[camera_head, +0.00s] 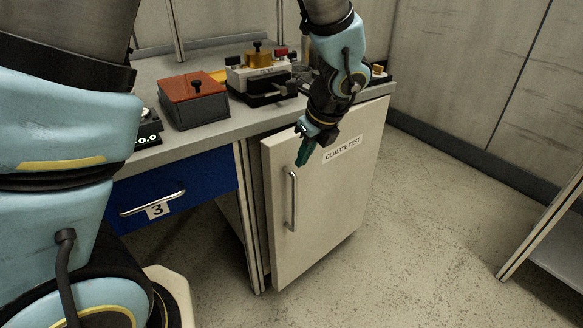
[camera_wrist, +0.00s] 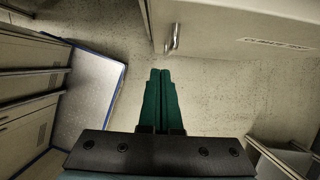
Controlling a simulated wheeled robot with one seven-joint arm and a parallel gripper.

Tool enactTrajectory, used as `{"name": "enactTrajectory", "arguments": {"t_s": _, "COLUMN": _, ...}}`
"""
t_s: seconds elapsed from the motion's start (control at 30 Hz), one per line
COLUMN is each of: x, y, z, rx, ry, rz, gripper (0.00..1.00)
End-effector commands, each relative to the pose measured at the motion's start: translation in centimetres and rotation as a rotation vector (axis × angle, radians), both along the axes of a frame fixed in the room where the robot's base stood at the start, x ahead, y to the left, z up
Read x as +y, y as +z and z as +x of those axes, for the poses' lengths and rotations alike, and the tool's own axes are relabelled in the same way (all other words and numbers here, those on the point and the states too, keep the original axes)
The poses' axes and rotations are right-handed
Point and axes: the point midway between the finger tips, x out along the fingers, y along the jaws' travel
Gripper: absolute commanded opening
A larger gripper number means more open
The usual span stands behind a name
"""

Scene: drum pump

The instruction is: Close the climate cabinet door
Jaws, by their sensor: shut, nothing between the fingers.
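The climate cabinet door (camera_head: 325,205) is a pale panel labelled "CLIMATE TEST" under the bench. Its left edge stands a little out from the cabinet frame, so it looks slightly ajar. A vertical metal handle (camera_head: 292,200) is near its left edge. My gripper (camera_head: 304,158) is in front of the door's upper left part, above the handle, pointing down. In the wrist view its green fingers (camera_wrist: 160,73) are pressed together with nothing between them. The door (camera_wrist: 235,22) and handle (camera_wrist: 174,37) lie beyond the fingertips there, with a gap of floor between.
A blue drawer (camera_head: 175,188) marked 3 is left of the cabinet, shut. The bench top (camera_head: 225,127) holds a red box (camera_head: 192,100) and a filter device (camera_head: 262,78). Open floor (camera_head: 415,215) lies right of the door. A shelf unit (camera_head: 550,235) stands at the far right.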

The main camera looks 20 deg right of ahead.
Motion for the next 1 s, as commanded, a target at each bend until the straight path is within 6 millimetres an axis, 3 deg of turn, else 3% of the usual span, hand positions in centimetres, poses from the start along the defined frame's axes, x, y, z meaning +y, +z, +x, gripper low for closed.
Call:
{"name": "enactTrajectory", "arguments": {"t_s": 0.47, "x": 1.2, "y": -8.7, "z": 3.2, "rx": 0.002, "ry": 0.007, "rz": 0.003, "gripper": 0.00}}
{"name": "enactTrajectory", "arguments": {"t_s": 0.7, "x": 2.1, "y": -8.3, "z": 6.3, "rx": 0.003, "ry": 0.008, "rz": -0.002, "gripper": 0.00}}
{"name": "enactTrajectory", "arguments": {"t_s": 1.0, "x": 2.4, "y": -8.4, "z": 7.0, "rx": 0.003, "ry": 0.006, "rz": -0.001, "gripper": 0.00}}
